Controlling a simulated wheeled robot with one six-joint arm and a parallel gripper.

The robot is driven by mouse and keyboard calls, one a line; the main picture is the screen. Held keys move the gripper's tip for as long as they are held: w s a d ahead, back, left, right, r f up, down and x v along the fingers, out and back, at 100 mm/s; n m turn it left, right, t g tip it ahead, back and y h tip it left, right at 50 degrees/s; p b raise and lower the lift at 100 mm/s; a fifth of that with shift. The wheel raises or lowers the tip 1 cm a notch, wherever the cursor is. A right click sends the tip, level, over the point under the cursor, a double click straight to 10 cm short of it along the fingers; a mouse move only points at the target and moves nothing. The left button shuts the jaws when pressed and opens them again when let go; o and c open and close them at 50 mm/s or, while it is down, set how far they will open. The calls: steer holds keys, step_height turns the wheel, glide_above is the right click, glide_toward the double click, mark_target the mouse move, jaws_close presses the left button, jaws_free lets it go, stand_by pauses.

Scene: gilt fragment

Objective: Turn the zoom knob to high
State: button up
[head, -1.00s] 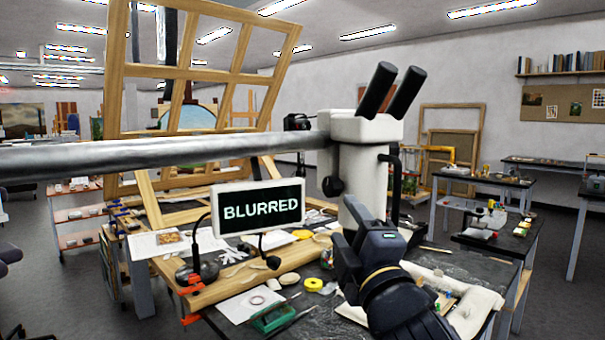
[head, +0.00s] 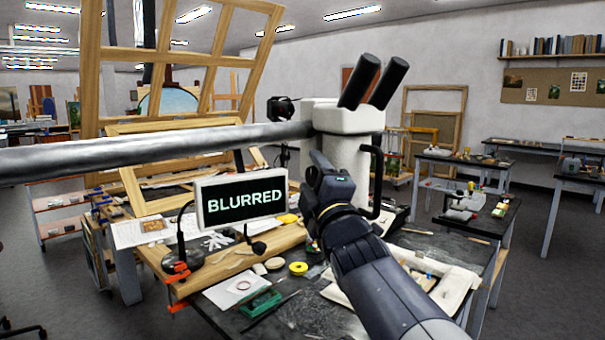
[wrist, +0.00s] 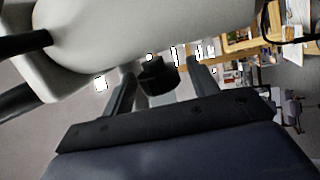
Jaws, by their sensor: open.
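The white microscope (head: 340,115) with two black eyepieces stands over the table and fills the top of the wrist view (wrist: 150,40). The zoom knob (wrist: 157,76), a small black knob, shows between my fingers in the wrist view. It is hidden behind my gripper in the head view. My gripper (head: 318,163) is beside the microscope body, its fingers open on either side of the knob. I cannot tell whether they touch it. The screen (head: 241,201) reads "BLURRED".
A grey horizontal boom (head: 150,147) runs left from the microscope. A wooden frame (head: 180,60) leans behind. Tools, a yellow tape roll (head: 298,268) and a green box (head: 260,304) crowd the table below. A black curved handle (head: 377,180) is right of the microscope column.

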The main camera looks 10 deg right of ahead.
steer(key=shift+w, duration=0.1)
steer(key=shift+c, duration=0.2)
steer(key=c, duration=0.9)
steer(key=b, duration=0.2)
steer(key=shift+f+b, duration=0.3)
steer(key=shift+t+b, duration=0.3)
steer(key=shift+b, duration=0.3)
steer(key=t+b, duration=0.1)
steer(key=b, duration=0.5)
steer(key=shift+m+t, duration=0.3)
steer(key=shift+m, duration=0.1)
steer(key=t+h+b, duration=0.1)
steer(key=b, duration=0.4)
steer(key=shift+m+t, duration=0.3)
steer(key=shift+m, duration=0.1)
steer(key=shift+r+t+h+b, duration=0.3)
steer(key=shift+t+b, duration=0.1)
steer(key=shift+b, duration=0.55)
steer(key=shift+m, duration=0.3)
